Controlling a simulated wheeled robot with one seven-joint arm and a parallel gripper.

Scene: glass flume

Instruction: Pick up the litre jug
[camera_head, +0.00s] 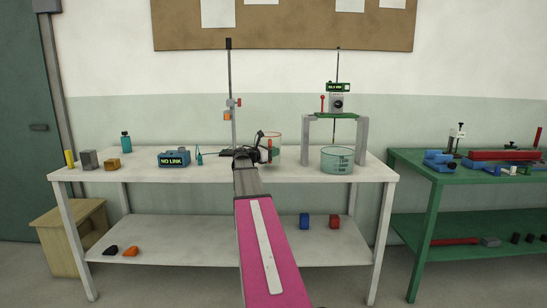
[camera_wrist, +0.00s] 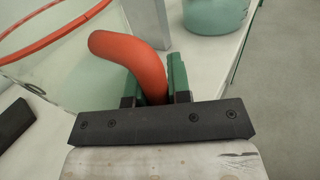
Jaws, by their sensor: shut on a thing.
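The litre jug (camera_head: 275,148) is a clear vessel with an orange-red rim and a red handle, standing at the middle of the white table in the head view. In the wrist view its orange rim (camera_wrist: 45,42) and clear wall fill the upper left. The red curved handle (camera_wrist: 125,50) runs down between the green-padded jaws. My gripper (camera_wrist: 155,82) is shut on this handle. In the head view my gripper (camera_head: 262,150) is at the jug's left side and partly covers it. I cannot tell whether the jug's base touches the table.
The white table (camera_head: 225,175) holds a grey frame (camera_head: 362,140) with a glass basin (camera_head: 337,160) under it, right of the jug. A tall stand (camera_head: 231,100) is behind my gripper. A blue "NO LINK" box (camera_head: 174,159) sits left. A green bench (camera_head: 420,165) stands right.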

